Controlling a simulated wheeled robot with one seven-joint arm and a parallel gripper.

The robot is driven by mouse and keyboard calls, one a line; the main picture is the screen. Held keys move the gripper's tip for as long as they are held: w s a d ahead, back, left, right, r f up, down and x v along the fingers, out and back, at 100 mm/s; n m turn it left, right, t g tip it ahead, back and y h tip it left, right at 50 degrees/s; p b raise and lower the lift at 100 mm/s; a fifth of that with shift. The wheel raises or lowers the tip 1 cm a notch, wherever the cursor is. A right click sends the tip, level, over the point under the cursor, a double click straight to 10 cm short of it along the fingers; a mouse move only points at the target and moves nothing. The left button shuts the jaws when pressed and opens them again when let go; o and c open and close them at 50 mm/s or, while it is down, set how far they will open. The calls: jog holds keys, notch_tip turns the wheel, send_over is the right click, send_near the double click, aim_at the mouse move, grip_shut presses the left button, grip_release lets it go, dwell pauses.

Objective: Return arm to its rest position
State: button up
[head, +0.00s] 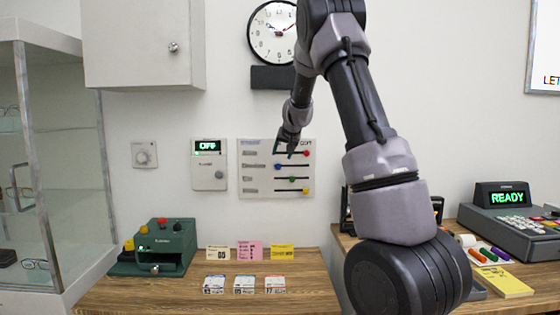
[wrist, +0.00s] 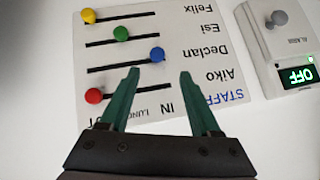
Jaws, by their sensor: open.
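My gripper (head: 290,148) is in front of the staff board (head: 246,190) on the wall, with my arm reaching down to it from the top of the head view. In the wrist view its two green fingers (wrist: 159,75) are apart, with nothing between them. The board (wrist: 205,20) appears upside down there. Its red knob (wrist: 94,95), at the Aiko row, is just left of the fingers. The blue knob (wrist: 157,54) is beyond the gap between the tips. The green knob (wrist: 121,33) and yellow knob (wrist: 88,15) are farther off. I cannot tell whether a fingertip touches the board.
An alarm panel (head: 209,175) reading OFF is left of the board. A wall cabinet (head: 140,45) and clock (head: 272,32) are above. A green device (head: 175,245) and several small cards stand on the wooden counter (head: 205,290) below. A register (head: 510,222) reading READY is at right.

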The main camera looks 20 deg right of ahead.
jog(key=shift+v, duration=1)
jog(key=s+a+r+y, duration=0.1)
jog(key=s+a+r, duration=0.15)
jog(key=s, duration=0.55)
jog(key=s+a+r+g+y, duration=0.15)
jog(key=s+r, duration=0.25)
jog(key=s, duration=0.4)
jog(key=s+a+r+t+y, duration=0.1)
jog(key=s+a+r, duration=0.2)
jog(key=s, duration=0.5)
jog(key=s+a+f+g, duration=0.1)
jog(key=s+f, duration=0.1)
jog(key=s, duration=0.8)
jog(key=s+a+f+g+h, duration=0.1)
jog(key=s+a, duration=0.1)
jog(key=s, duration=0.8)
jog(key=shift+s+f, duration=0.4)
